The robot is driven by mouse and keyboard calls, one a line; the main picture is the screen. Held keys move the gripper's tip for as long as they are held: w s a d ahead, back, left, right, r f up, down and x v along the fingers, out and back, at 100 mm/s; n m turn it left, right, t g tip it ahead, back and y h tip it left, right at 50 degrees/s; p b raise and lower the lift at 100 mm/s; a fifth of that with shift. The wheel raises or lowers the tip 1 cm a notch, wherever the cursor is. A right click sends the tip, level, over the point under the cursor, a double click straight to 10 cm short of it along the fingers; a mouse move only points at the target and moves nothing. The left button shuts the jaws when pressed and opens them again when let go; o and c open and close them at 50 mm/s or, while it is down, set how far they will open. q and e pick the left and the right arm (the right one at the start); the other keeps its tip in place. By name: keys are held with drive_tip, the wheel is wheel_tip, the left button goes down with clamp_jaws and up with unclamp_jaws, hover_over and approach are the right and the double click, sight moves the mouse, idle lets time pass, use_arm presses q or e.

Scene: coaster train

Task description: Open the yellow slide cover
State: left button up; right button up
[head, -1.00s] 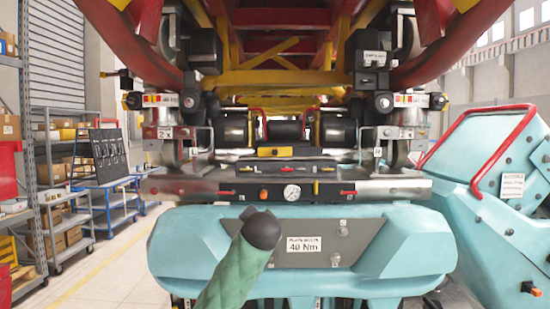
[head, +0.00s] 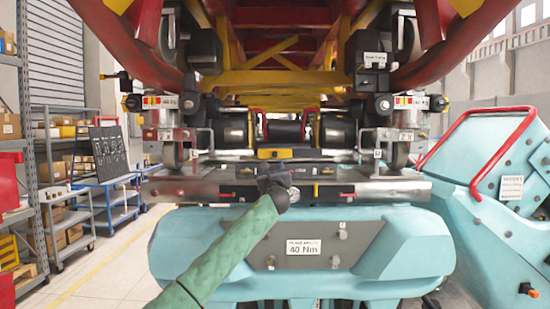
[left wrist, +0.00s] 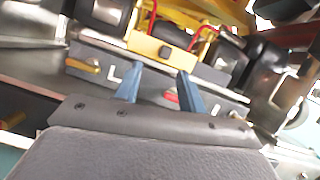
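The yellow slide cover (head: 275,153) is a small yellow piece with a dark centre on the middle of the grey panel under the coaster train. It also shows in the left wrist view (left wrist: 158,48), just beyond my fingertips. My left gripper (head: 274,172) is in front of and slightly below the cover in the head view. In the left wrist view its two blue fingers (left wrist: 159,72) stand apart with nothing between them, and a gap to the cover seems to remain. My right gripper is in neither view.
A metal beam (head: 385,187) with red handles runs below the panel. A teal housing with a 40 Nm label (head: 303,247) is under it. A teal machine with a red rail (head: 490,150) stands at the right. Shelves (head: 60,170) stand at the left.

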sight(275, 156)
use_arm(q)
drive_tip(key=w+r+p, duration=0.1)
drive_tip(key=w+r+m+p, duration=0.1)
drive_tip(key=w, duration=0.1)
drive_tip(key=w+m+p, duration=0.1)
drive_tip(key=w, duration=0.1)
drive_tip(key=shift+w+d+r+h, duration=0.25)
drive_tip(key=shift+r+h, duration=0.15)
drive_tip(key=shift+p+x, duration=0.3)
drive_tip(key=shift+x, duration=0.55)
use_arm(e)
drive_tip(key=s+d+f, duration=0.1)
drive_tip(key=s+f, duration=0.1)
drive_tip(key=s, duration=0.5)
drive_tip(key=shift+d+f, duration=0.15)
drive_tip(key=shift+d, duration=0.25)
use_arm(q)
drive_tip(key=shift+f, duration=0.1)
clamp_jaws()
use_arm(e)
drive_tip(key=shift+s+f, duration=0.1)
